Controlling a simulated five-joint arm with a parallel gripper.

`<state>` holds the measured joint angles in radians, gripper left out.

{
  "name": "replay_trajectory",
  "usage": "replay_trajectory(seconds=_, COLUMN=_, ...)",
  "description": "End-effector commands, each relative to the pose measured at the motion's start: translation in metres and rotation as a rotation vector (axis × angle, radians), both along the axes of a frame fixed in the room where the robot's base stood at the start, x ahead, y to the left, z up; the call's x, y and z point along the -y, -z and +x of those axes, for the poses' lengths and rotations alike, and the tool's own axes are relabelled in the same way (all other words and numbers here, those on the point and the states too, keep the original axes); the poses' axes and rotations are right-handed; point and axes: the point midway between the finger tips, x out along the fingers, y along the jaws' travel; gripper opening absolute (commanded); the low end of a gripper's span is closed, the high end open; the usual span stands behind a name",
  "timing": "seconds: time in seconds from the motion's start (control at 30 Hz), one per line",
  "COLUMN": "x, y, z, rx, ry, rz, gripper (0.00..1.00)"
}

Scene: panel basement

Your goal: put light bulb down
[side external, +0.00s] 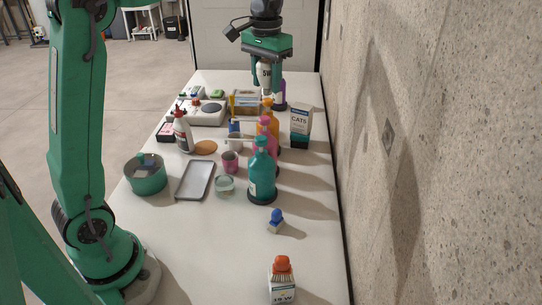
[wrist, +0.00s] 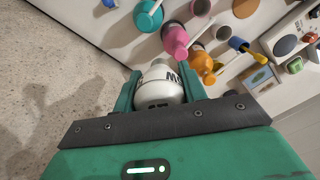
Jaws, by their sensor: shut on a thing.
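The light bulb (side external: 265,73) is white with dark lettering and sits between my gripper's fingers at the far end of the table. My gripper (side external: 267,84) points down and is shut on it. In the wrist view the bulb (wrist: 160,86) shows as a rounded white body with dark print, a finger of my gripper (wrist: 160,82) on each side. Its lower end is hard to see. Whether it touches the table (side external: 245,285) I cannot tell.
A purple bottle (side external: 281,92) stands close beside the gripper. Orange (side external: 270,115), pink (side external: 265,130) and teal (side external: 262,175) bottles line up nearer. A CAT6 box (side external: 301,122) stands by the wall (side external: 440,150). A grey tray (side external: 195,181) and green pot (side external: 146,178) are at left.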

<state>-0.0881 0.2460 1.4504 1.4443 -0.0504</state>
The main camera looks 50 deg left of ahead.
Motion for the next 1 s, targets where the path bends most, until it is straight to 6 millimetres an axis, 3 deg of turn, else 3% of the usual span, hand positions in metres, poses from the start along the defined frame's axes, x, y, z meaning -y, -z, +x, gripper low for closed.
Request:
replay_trajectory(seconds=0.3, x=-0.090, y=0.001, z=-0.004, rx=-0.002, ry=-0.300, rz=-0.001, gripper=0.15)
replay_trajectory(seconds=0.5, x=-0.139, y=0.001, z=-0.014, rx=-0.001, ry=-0.470, rz=-0.001, gripper=0.15)
replay_trajectory(seconds=0.83, x=-0.194, y=0.001, z=-0.032, rx=0.000, ry=-0.659, rz=-0.001, gripper=0.15)
replay_trajectory(seconds=1.0, x=-0.190, y=0.030, z=-0.031, rx=-0.004, ry=-0.649, rz=-0.001, gripper=0.15)
